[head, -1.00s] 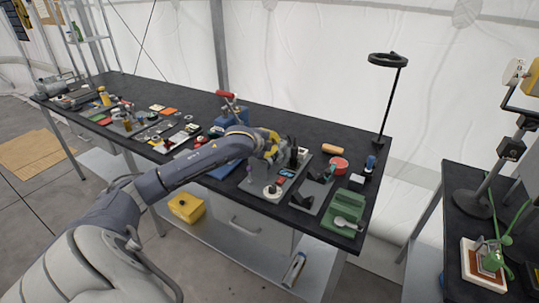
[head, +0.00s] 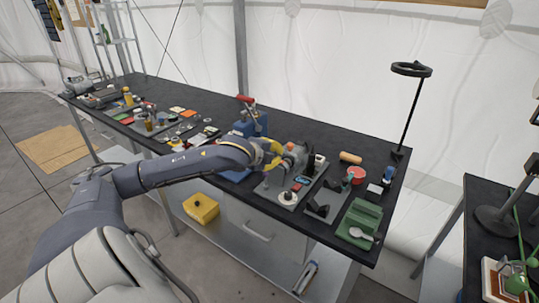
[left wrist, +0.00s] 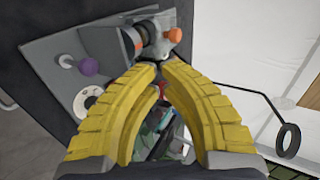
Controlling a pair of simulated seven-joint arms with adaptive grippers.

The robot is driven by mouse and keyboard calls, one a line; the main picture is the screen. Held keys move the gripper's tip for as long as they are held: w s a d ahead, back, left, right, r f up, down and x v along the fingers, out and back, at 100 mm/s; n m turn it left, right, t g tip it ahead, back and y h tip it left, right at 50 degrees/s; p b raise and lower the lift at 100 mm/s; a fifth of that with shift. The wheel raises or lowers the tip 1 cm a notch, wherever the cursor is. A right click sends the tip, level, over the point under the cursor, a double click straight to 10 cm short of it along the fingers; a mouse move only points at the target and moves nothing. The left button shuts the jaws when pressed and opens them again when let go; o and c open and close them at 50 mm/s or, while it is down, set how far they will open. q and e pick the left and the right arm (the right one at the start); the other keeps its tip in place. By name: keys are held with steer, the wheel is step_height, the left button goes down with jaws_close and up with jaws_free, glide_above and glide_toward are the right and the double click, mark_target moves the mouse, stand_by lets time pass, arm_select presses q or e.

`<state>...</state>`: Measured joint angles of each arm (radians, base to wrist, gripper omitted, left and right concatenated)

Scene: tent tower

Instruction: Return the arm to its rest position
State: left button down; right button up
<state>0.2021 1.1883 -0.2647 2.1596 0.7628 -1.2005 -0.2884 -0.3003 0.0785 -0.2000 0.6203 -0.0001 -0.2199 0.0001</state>
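My left gripper (head: 276,154) is over the right part of the dark workbench (head: 335,243), its yellow fingers pointing to the right. In the left wrist view the two curved fingers (left wrist: 160,66) come together at their tips, with nothing clearly held between them. A grey fixture with an orange knob (left wrist: 173,36) is just beyond the tips; I cannot tell whether they touch it. It also shows in the head view (head: 294,158). My left arm reaches in from the lower left, stretched out over the bench. My right gripper is not in view.
A blue press with a red handle (head: 248,124) stands behind the gripper. A green tray (head: 358,222), a red bowl (head: 356,174) and a ring lamp (head: 405,110) are to the right. Small parts crowd the bench's left half. A yellow box (head: 201,208) sits on the lower shelf.

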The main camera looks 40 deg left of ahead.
arm_select(q)
steer(key=shift+n, duration=0.6)
steer(key=s+d+f, duration=0.4)
steer(key=f, duration=0.1)
steer(key=s+d+f, duration=0.2)
steer(key=f, duration=0.1)
steer(key=shift+s+d+f, duration=0.2)
steer(key=shift+s+d, duration=0.05)
steer(key=shift+s, duration=0.05)
steer(key=s+d+f+n+g+y, duration=0.2)
steer(key=s+d+f+n, duration=0.2)
steer(key=s+d+f, duration=0.55)
steer(key=s+d+f+n+g+y, duration=0.1)
steer(key=s+d+f+n+g, duration=0.2)
steer(key=s+f, duration=0.8)
steer(key=s+d+f+n+g+h, duration=0.1)
steer(key=s+d+f, duration=0.15)
steer(key=f, duration=1.05)
steer(key=s+d+f+g+h, duration=0.1)
steer(key=s+d+f+h, duration=0.15)
steer(key=f, duration=1.05)
steer(key=s+f+n+g+h, duration=0.1)
steer(key=s+f+n+g, duration=0.2)
steer(key=s+f, duration=1.8)
steer(key=shift+s+a+f, duration=0.25)
steer(key=shift+s+a, duration=0.05)
steer(key=shift+s, duration=0.7)
